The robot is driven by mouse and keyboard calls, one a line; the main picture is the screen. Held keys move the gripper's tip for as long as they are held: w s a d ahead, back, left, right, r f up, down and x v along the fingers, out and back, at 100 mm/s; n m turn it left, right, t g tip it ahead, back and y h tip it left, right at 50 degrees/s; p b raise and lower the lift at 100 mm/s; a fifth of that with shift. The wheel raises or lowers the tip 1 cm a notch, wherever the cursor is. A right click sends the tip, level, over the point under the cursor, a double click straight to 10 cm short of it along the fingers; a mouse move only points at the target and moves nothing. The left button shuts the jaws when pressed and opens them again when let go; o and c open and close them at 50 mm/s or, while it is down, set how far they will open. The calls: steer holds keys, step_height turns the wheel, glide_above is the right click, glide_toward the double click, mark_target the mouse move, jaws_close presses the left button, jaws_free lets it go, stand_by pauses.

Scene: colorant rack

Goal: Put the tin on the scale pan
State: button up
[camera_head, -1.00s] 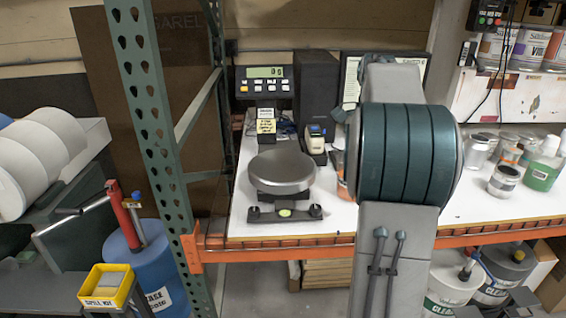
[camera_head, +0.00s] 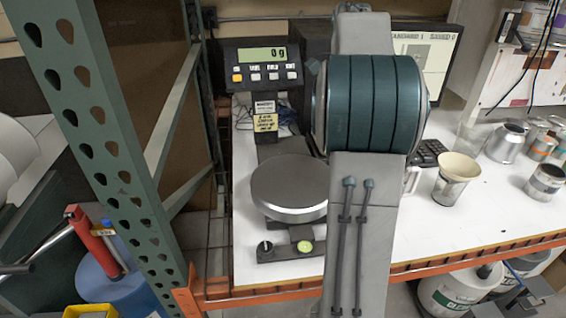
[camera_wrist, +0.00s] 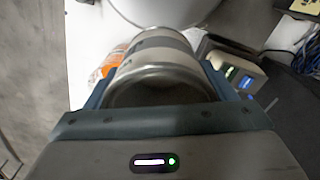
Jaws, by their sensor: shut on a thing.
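The scale pan (camera_head: 290,186) is a round grey metal disc on the white bench, empty, in front of a display (camera_head: 264,58) that reads 0 g. In the wrist view my gripper (camera_wrist: 155,85) is shut on a tin (camera_wrist: 152,88), a metal can with a pale label, held between its two blue fingers. In the head view my own arm hides the gripper and the tin. The pan's pale rim (camera_wrist: 165,8) appears to show at the top of the wrist view, beyond the tin.
A green perforated rack post (camera_head: 105,140) stands left of the scale. An orange beam (camera_head: 240,299) edges the bench. To the right stand a cream cup (camera_head: 456,178), a metal can (camera_head: 505,143) and a labelled can (camera_head: 545,182). Dark devices lie right of the tin.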

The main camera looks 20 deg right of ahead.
steer(key=shift+w+a, duration=0.1)
steer(key=shift+w, duration=0.25)
steer(key=a+f, duration=0.2)
steer(key=a, duration=0.1)
steer(key=a+f, duration=0.2)
steer(key=a, duration=0.2)
steer(key=a+f, duration=0.2)
steer(key=a, duration=0.2)
steer(key=shift+s+a+f, duration=0.1)
steer(key=shift+s+f, duration=0.05)
steer(key=shift+f, duration=0.25)
steer(key=shift+f+p, duration=0.4)
steer(key=shift+f, duration=1.65)
steer(key=shift+f, duration=0.25)
steer(key=o, duration=1)
steer(key=shift+r, duration=0.1)
